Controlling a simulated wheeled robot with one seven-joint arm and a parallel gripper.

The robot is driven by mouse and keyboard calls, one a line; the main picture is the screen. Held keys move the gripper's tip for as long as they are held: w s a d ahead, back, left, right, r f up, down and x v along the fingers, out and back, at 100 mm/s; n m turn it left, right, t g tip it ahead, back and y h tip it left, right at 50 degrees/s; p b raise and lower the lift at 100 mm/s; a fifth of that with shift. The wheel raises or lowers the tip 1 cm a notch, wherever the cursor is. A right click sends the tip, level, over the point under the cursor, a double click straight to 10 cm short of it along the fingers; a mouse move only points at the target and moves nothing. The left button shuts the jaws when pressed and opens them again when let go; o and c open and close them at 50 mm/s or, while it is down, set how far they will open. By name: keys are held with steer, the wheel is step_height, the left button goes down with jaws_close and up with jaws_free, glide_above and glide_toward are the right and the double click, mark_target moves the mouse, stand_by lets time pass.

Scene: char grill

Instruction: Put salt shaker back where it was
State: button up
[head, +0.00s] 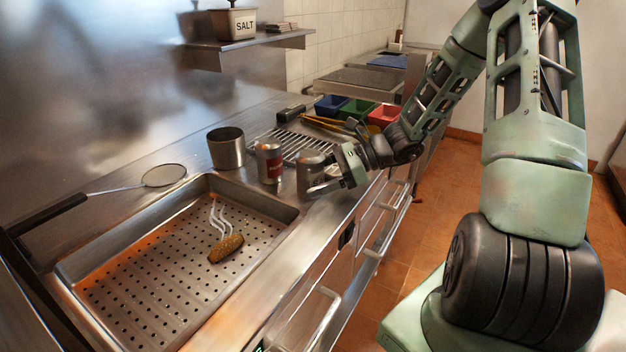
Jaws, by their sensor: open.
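A metal shaker (309,172) stands upright on the steel counter, right of the perforated tray. My gripper (322,178) is open and level at this shaker, with a finger in front of its lower part. I cannot tell whether the fingers touch it. A second metal shaker with a red label (269,162) stands just to its left. No writing is legible on either shaker, so I cannot tell for sure which holds salt. A container marked SALT (238,24) sits on the wall shelf (207,57) at upper left.
A steaming browned piece of food (226,247) lies in the perforated tray (130,288). A steel pot (226,149), a strainer (164,176), a slotted grate (290,143), tongs (325,121) and coloured bins (357,110) crowd the counter. The counter's front edge is close below my gripper.

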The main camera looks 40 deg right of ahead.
steer(key=v, duration=1.1)
